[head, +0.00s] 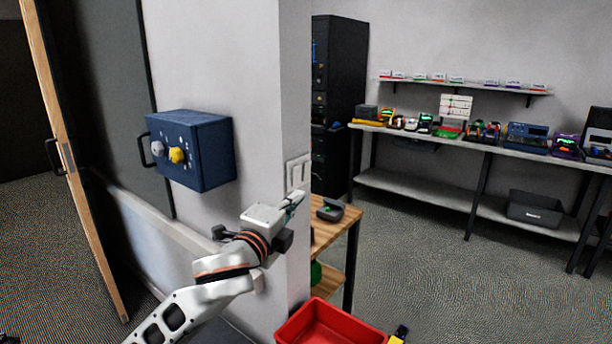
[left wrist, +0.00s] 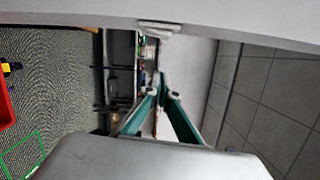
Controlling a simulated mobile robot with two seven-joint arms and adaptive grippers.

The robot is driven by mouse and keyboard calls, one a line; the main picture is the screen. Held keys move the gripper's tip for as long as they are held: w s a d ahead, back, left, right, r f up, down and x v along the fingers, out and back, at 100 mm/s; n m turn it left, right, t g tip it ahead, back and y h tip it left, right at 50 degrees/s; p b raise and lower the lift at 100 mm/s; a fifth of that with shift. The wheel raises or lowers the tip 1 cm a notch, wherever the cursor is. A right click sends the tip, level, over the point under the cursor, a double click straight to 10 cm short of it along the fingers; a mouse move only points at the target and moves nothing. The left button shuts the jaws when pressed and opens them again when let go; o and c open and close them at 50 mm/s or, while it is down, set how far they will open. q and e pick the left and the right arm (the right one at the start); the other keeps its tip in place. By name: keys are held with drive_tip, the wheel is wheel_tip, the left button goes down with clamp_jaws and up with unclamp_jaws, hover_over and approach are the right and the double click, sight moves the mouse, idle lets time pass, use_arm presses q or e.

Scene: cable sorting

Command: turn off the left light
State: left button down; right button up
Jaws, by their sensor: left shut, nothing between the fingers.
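The white light switch plate (head: 298,172) is on the side face of the pale wall pillar. It seems to have two rockers side by side; whether each is on or off cannot be told. My left gripper (head: 294,202) is shut and empty, with its tips just below the plate near the pillar's edge. Contact with the plate cannot be told. In the left wrist view, the fingers (left wrist: 164,84) come together at the tips, and the white plate (left wrist: 160,28) shows edge-on near the pillar surface. My right gripper is not in view.
A blue box (head: 205,150) with a yellow knob juts from the pillar, left of my gripper. A wooden table (head: 345,225) and red bin (head: 310,325) stand to its right and below. A long shelf bench (head: 480,145) lines the far wall, with open carpet before it.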

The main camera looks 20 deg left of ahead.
use_arm(q)
drive_tip(key=shift+a, duration=0.1)
approach(300, 176)
drive_tip(key=w+d+r, duration=0.1)
drive_tip(key=w+d, duration=0.4)
drive_tip(key=d, duration=0.1)
drive_tip(key=a, duration=0.2)
drive_tip(key=w+a+r, duration=0.1)
drive_tip(key=shift+a, duration=0.35)
drive_tip(key=shift+w, duration=0.1)
